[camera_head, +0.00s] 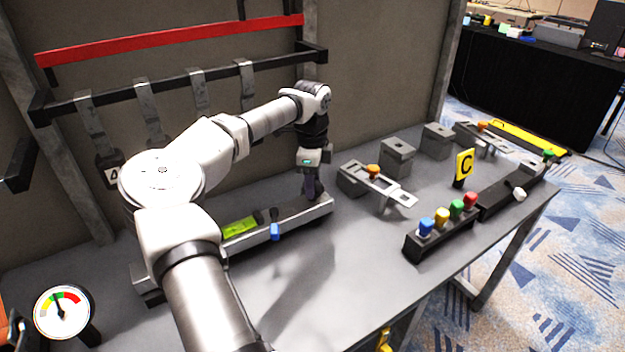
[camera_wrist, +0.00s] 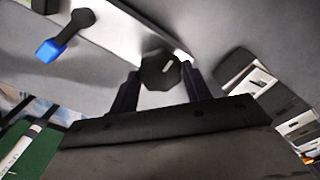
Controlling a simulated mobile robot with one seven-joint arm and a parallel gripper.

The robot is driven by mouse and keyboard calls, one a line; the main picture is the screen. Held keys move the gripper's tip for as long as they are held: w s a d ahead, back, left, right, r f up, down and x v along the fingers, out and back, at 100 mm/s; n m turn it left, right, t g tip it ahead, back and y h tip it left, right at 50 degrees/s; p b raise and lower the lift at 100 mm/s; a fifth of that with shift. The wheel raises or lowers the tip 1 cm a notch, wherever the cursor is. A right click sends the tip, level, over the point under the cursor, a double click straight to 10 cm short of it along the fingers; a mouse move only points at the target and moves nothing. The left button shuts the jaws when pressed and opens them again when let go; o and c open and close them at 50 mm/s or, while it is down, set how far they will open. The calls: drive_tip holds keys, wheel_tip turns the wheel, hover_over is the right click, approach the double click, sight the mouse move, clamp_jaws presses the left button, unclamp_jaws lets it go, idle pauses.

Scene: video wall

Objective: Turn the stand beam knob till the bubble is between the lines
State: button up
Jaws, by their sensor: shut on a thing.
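The stand beam (camera_head: 290,228) is a long grey bar lying along the bench, with a green level vial (camera_head: 238,227) near its middle. The bubble and lines are too small to make out. My gripper (camera_head: 313,194) points down at the beam's right end and hides the knob there. In the wrist view, the dark faceted knob (camera_wrist: 160,70) with a pale mark sits between the two fingers of my gripper (camera_wrist: 160,84), which is shut on it. A blue-tipped lever (camera_head: 275,231) is on the beam's front side; it also shows in the wrist view (camera_wrist: 48,51).
A round dial gauge (camera_head: 62,312) stands at the front left. To the right are a bracket with an orange knob (camera_head: 373,172), a box of coloured buttons (camera_head: 428,246) and a yellow C sign (camera_head: 464,164). The bench front between beam and button box is clear.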

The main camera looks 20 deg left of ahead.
drive_tip(key=o, duration=0.9)
drive_tip(key=shift+r, duration=0.2)
drive_tip(key=shift+o, duration=0.4)
drive_tip(key=shift+f, duration=0.1)
wheel_tip(320, 180, up, 12)
drive_tip(key=b, duration=0.1)
drive_tip(key=shift+a, duration=0.1)
